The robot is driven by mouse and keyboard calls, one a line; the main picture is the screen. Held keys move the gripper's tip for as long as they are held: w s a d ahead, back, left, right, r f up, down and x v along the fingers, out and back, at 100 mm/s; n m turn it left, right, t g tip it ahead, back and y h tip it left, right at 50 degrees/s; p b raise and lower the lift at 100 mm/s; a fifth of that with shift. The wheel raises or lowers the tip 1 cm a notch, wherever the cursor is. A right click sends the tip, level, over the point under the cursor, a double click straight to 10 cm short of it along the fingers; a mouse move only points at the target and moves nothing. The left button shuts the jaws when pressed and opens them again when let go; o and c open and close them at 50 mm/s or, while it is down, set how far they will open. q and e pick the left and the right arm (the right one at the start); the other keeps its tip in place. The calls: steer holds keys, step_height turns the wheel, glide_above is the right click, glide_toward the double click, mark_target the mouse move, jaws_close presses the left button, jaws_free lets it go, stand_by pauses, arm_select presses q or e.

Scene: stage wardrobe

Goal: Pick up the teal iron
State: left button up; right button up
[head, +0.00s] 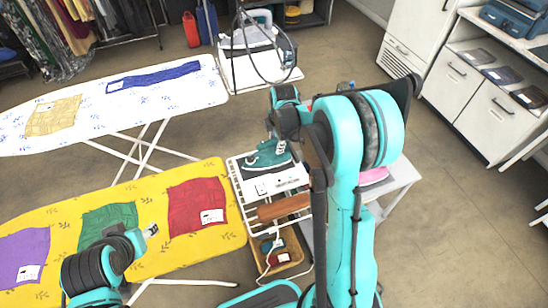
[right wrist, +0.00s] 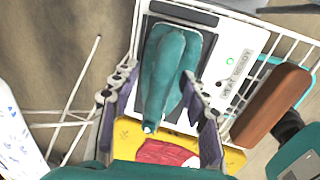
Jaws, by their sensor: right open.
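The teal iron (head: 268,154) sits on a white stand with a dark rest plate, at the end of the yellow ironing board. In the right wrist view the teal iron (right wrist: 168,70) lies lengthwise between the fingers, beside a panel (right wrist: 232,75) marked "HEAT READY" with a green light. My right gripper (right wrist: 160,78) is open, with one finger on each side of the iron; contact cannot be told. In the head view my right arm partly hides the stand. My left gripper (head: 151,231) is over the yellow board, away from the iron; its jaw opening is unclear.
The yellow board (head: 150,181) carries purple, green and red cloths. A white board (head: 70,123) lies behind. A brown wooden block (head: 284,207) lies on the wire rack (head: 236,185), above a basket (head: 292,264). Another iron station (head: 258,72) stands behind.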

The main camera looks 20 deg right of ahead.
jaws_close()
stand_by(0.3)
